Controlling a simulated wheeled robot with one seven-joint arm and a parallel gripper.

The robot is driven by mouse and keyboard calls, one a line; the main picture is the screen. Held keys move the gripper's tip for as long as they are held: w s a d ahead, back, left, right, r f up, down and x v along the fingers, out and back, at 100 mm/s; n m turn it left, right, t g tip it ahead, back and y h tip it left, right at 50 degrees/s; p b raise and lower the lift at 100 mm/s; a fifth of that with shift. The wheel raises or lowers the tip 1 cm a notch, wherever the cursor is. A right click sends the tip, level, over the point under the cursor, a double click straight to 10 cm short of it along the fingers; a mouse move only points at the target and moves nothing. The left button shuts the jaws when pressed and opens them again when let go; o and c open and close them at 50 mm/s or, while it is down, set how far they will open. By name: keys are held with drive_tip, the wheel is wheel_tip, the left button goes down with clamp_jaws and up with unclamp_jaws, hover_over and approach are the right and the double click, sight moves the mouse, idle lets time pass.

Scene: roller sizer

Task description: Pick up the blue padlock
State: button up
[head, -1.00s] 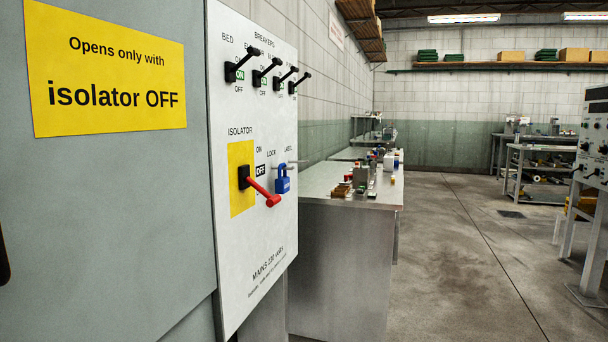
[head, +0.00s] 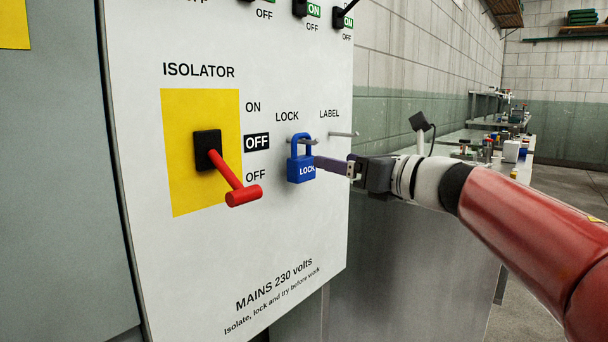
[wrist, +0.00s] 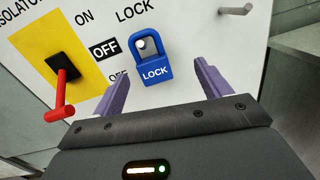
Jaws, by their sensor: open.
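The blue padlock (head: 301,168) hangs by its shackle on the peg under the word LOCK on the white panel (head: 290,235). Its body reads LOCK. In the wrist view the padlock (wrist: 154,70) is just beyond the fingertips and between their lines. My gripper (head: 318,164) reaches in from the right, close to the padlock; a fingertip appears at its right edge in the head view. In the wrist view my gripper (wrist: 162,72) has its two purple fingers spread wide, with nothing held. I cannot tell whether a finger touches the padlock.
The red isolator handle (head: 232,180) sticks out from its yellow plate (head: 180,110), left of the padlock. An empty peg (head: 343,134) juts out under LABEL, to the right. A metal bench (head: 420,240) stands beyond the panel.

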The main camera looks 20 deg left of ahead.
sight(308, 160)
drive_tip(key=a+n, duration=0.1)
drive_tip(key=a+n+g, duration=0.1)
drive_tip(key=a, duration=0.1)
drive_tip(key=shift+f+g, duration=0.3)
drive_tip(key=shift+f, duration=0.1)
drive_tip(key=p+x, duration=0.1)
drive_tip(key=x, duration=0.5)
drive_tip(key=shift+r+p, duration=0.2)
drive_tip(key=shift+p, duration=0.15)
drive_tip(key=c, duration=1.1)
